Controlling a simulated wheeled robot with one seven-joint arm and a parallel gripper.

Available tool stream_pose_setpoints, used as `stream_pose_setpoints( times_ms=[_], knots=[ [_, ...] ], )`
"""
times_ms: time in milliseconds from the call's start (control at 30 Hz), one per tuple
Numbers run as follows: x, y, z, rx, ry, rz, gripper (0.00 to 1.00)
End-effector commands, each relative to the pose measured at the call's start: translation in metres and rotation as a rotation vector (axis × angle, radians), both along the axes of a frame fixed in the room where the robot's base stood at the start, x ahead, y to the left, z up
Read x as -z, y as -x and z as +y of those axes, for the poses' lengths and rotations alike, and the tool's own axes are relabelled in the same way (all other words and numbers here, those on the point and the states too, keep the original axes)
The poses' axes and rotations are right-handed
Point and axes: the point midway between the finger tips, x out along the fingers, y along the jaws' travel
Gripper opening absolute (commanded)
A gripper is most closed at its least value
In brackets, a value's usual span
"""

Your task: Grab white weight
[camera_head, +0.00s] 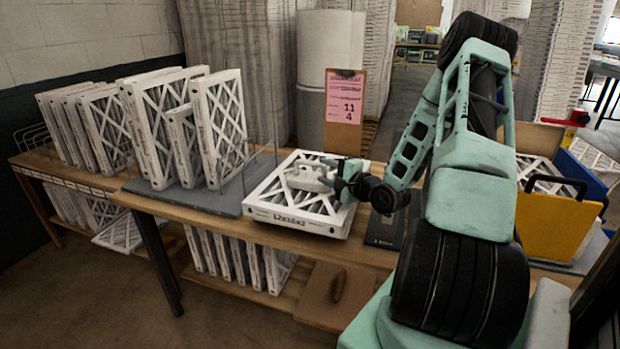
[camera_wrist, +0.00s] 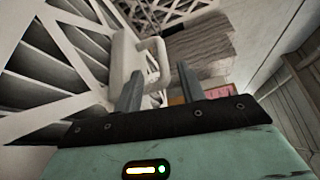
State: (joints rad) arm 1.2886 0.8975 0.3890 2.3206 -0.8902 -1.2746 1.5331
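The white weight (camera_head: 308,177) lies on top of a flat, white-framed filter (camera_head: 290,216) on the wooden table. In the wrist view the weight (camera_wrist: 124,58) is a smooth white block with a loop handle (camera_wrist: 163,62). My gripper (camera_head: 343,180) is at the weight's right side, low over the filter. In the wrist view my gripper's two fingers (camera_wrist: 158,82) stand apart, with the handle seen between and just beyond their tips. I cannot tell whether a finger touches the handle. My gripper partly hides the weight's right end.
Upright filters (camera_head: 222,125) stand on a grey mat (camera_head: 190,199) to the left. A clipboard with a pink sheet (camera_head: 344,97) stands behind the flat filter. A yellow bin (camera_head: 555,222) is at the right. More filters (camera_head: 240,262) fill the lower shelf.

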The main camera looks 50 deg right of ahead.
Motion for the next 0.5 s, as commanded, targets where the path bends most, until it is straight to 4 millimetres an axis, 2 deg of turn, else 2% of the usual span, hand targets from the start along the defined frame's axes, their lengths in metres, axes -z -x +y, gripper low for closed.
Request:
stream_pose_setpoints(
  times_ms=[167, 400, 500],
  knots=[
    [-0.001, -0.016, -0.003, -0.003, -0.001, -0.002, 0.40],
    [0.002, -0.048, -0.009, -0.002, -0.002, -0.001, 0.40],
    [0.003, -0.053, -0.010, -0.001, -0.001, 0.000, 0.40]
  ],
)
